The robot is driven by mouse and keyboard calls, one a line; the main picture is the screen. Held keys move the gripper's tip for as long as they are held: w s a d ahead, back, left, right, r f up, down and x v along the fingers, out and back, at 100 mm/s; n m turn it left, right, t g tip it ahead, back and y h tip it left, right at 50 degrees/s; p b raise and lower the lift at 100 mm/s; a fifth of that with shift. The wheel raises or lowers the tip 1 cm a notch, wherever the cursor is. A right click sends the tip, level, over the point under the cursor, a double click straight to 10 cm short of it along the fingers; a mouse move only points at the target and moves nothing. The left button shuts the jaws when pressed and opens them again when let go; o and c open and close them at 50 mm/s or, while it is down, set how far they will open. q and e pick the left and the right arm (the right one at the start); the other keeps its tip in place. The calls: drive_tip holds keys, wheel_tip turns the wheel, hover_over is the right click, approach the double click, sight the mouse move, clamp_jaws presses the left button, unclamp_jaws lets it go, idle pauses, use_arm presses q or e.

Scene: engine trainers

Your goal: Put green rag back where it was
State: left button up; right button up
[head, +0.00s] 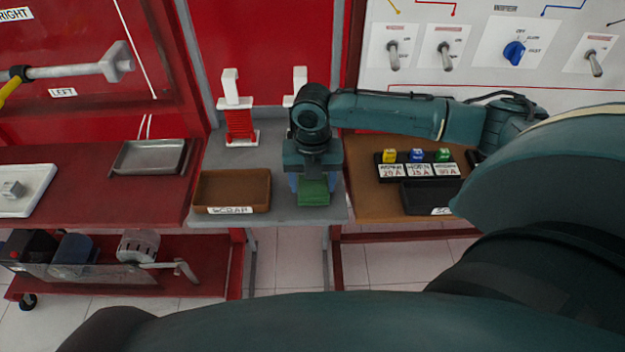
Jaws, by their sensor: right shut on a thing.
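The green rag (314,193) is a small green block-like shape at the front of the grey middle bench (212,216). My right gripper (313,188) points down over it, with its fingers on either side, and is shut on the rag. Whether the rag touches the bench top or is held just above it, I cannot tell. My right arm reaches in from the right and its wrist hides the bench behind the rag. My left gripper is not in view.
A brown scrap tray (233,209) sits left of the rag. Right, a brown bench (375,197) holds a fuse block (418,171) and black tray (425,197).

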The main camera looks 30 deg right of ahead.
drive_tip(key=o, duration=0.9)
drive_tip(key=shift+f, duration=0.1)
drive_tip(key=shift+o, duration=0.2)
